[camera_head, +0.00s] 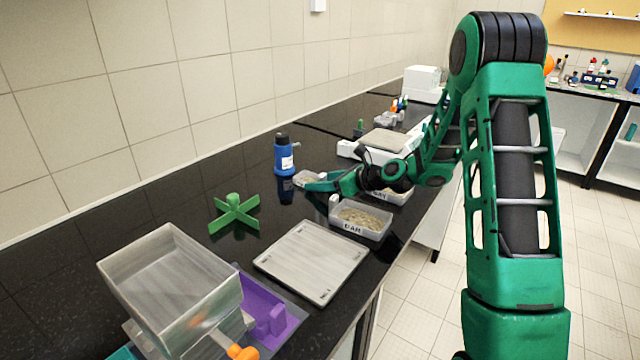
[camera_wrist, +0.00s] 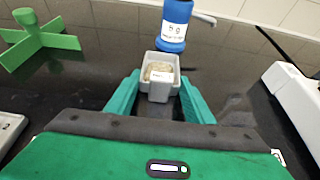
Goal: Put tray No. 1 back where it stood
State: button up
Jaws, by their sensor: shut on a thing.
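A small pale tray (camera_wrist: 160,63) with grainy tan stuff in it sits at the tips of my gripper (camera_wrist: 158,96), between its green fingers in the wrist view. My gripper is shut on its near end. In the head view the tray (camera_head: 304,177) is just in front of the blue bottle (camera_head: 285,155), with my gripper (camera_head: 320,183) on its right. It looks level; I cannot tell whether it touches the counter. No number can be read on it. The blue bottle also shows behind the tray in the wrist view (camera_wrist: 173,25).
A labelled clear bin (camera_head: 360,230) of grains stands nearer, with another partly behind my arm. A green cross-shaped stand (camera_head: 234,213), flat grey plate (camera_head: 312,260), clear hopper (camera_head: 170,280) and purple holder (camera_head: 270,318) stand left and front. A white scale (camera_head: 385,142) is behind.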

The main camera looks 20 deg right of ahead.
jog(key=o, duration=1)
jog(key=v, duration=1.2)
jog(key=shift+d, duration=0.1)
